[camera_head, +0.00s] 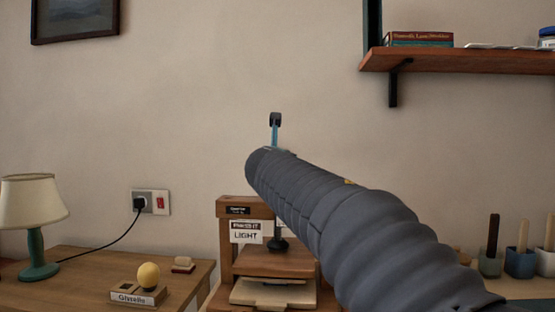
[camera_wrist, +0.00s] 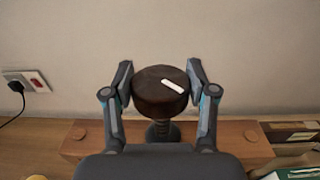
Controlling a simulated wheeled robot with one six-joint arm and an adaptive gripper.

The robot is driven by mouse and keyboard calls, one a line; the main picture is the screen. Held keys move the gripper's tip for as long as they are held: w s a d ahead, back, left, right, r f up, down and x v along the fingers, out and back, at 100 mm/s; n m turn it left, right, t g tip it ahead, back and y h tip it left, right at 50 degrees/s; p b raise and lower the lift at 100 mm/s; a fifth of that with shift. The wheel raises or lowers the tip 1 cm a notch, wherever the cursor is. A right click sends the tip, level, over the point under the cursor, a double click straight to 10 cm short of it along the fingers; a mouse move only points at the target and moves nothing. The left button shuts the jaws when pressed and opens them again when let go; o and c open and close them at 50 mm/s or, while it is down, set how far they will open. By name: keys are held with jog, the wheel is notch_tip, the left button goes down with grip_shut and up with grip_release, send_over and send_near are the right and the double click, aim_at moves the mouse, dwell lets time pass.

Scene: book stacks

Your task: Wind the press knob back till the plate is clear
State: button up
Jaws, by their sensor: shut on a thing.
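The wooden book press (camera_head: 228,238) stands on the surface below the wall, partly behind my arm. Its round dark brown knob (camera_wrist: 158,101) has a white mark pointing to the lower right in the wrist view. A threaded screw (camera_wrist: 160,131) shows under the knob. My gripper (camera_wrist: 160,76) is shut on the knob, one finger on each side. In the head view my arm hides the knob. The screw's dark foot (camera_head: 278,244) meets the wooden plate (camera_head: 262,262). Pale flat pieces (camera_head: 272,293) lie below the plate; I cannot tell whether they touch it.
A lamp (camera_head: 34,215), a block with a yellow ball (camera_head: 148,275) and a small stamp-like piece (camera_head: 183,264) are on the left table. A shelf (camera_head: 460,62) juts out at upper right. Pots with tools (camera_head: 490,262) stand at right. Books (camera_wrist: 292,137) lie right of the press.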

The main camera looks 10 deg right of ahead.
jog(key=shift+w+f+n+y, duration=0.1)
jog(key=shift+f+n+y, duration=0.15)
jog(key=shift+n+y, duration=0.45)
jog(key=shift+f+n+y, duration=0.2)
jog(key=shift+n+y, duration=0.2)
jog(key=shift+y, duration=0.6)
jog(key=o, duration=1.2)
jog(key=shift+r+t, duration=0.2)
jog(key=shift+t, duration=0.1)
jog(key=shift+s+r, duration=0.1)
jog(key=shift+s, duration=0.25)
jog(key=s, duration=0.7)
jog(key=s+a, duration=0.1)
jog(key=s, duration=0.3)
jog(key=shift+s, duration=0.15)
